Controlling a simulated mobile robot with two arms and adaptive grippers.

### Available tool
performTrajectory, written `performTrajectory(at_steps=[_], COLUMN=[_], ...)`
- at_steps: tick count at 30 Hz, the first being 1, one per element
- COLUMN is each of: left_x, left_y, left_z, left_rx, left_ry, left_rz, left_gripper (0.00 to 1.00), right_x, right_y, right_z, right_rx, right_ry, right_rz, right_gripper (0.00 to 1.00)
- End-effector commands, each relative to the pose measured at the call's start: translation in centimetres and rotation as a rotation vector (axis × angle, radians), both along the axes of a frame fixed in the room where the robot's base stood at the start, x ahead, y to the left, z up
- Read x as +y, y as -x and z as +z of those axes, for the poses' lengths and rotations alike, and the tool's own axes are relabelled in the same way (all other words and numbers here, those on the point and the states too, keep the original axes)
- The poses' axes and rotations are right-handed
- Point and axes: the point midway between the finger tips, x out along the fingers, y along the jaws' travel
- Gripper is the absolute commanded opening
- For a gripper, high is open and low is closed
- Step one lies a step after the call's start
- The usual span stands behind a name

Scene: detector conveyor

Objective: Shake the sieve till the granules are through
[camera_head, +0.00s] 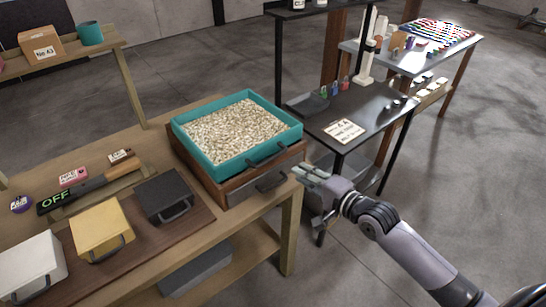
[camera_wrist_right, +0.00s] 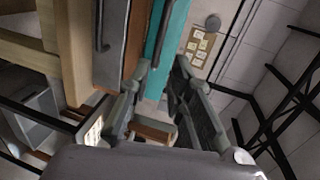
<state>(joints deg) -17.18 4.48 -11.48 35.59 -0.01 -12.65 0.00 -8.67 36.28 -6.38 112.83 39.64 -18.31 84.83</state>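The sieve (camera_head: 183,138) is a teal square frame full of pale granules (camera_head: 235,130), with a dark handle (camera_head: 268,153) on its front side. It sits on a brown wooden box (camera_head: 220,190) with its own dark handle. My right gripper (camera_head: 299,172) is just right of the box's front right corner, apart from the sieve handle. In the right wrist view my right gripper (camera_wrist_right: 161,68) has its fingers spread with nothing held between them, and the teal sieve wall (camera_wrist_right: 167,40) shows beyond them. What lies under the granules is hidden. My left gripper is not in view.
White, yellow (camera_head: 100,228) and black (camera_head: 164,196) lidded boxes stand along the bench's front left. A detector marked OFF (camera_head: 56,200) lies behind them. A dark table (camera_head: 360,112) stands behind right. Open floor lies to the right of the bench.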

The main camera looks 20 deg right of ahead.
Motion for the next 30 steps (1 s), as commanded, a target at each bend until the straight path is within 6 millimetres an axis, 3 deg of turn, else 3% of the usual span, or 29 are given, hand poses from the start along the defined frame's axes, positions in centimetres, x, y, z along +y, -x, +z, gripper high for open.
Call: performTrajectory(at_steps=[18, 30], left_x=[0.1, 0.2], left_y=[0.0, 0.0], left_z=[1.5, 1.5], left_rx=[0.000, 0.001], left_ry=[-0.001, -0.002], left_rz=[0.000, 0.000], left_gripper=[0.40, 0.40], right_x=[3.8, 4.5], right_y=[-10.7, -12.3], right_z=[-2.2, -2.8], right_rx=[-0.001, 0.001], right_ry=[0.001, 0.001], right_rz=[0.000, 0.000], right_gripper=[0.19, 0.19])
